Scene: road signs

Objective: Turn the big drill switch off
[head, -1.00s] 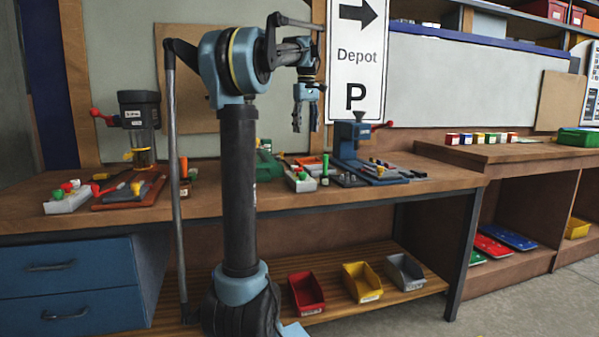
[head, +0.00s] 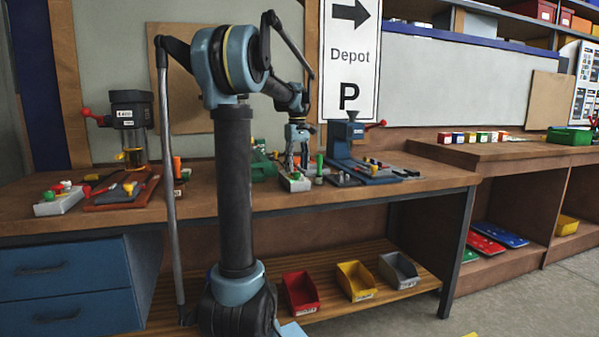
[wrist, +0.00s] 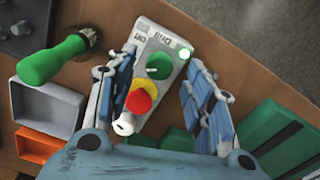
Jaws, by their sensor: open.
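A light grey switch box (wrist: 150,47) lies on the bench, with "Drill" lettering on its top. It carries a green rotary knob (wrist: 158,66) with a white pointer mark, a red button on a yellow base (wrist: 140,97), a small white part (wrist: 125,124) and a pale lamp with a green rim (wrist: 185,53). The same box (head: 296,184) shows in the head view at mid-bench. My gripper (head: 298,166) is open and points down over it. In the wrist view, my gripper's fingers (wrist: 158,85) are on either side of the box; contact cannot be told.
A green-handled tool (wrist: 55,60), a grey tray (wrist: 50,105) and an orange tray (wrist: 38,146) lie left of the box in the wrist view. A green case (wrist: 270,135) is on the right. A blue machine (head: 346,145) stands close by; another switch box (head: 58,204) sits far left.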

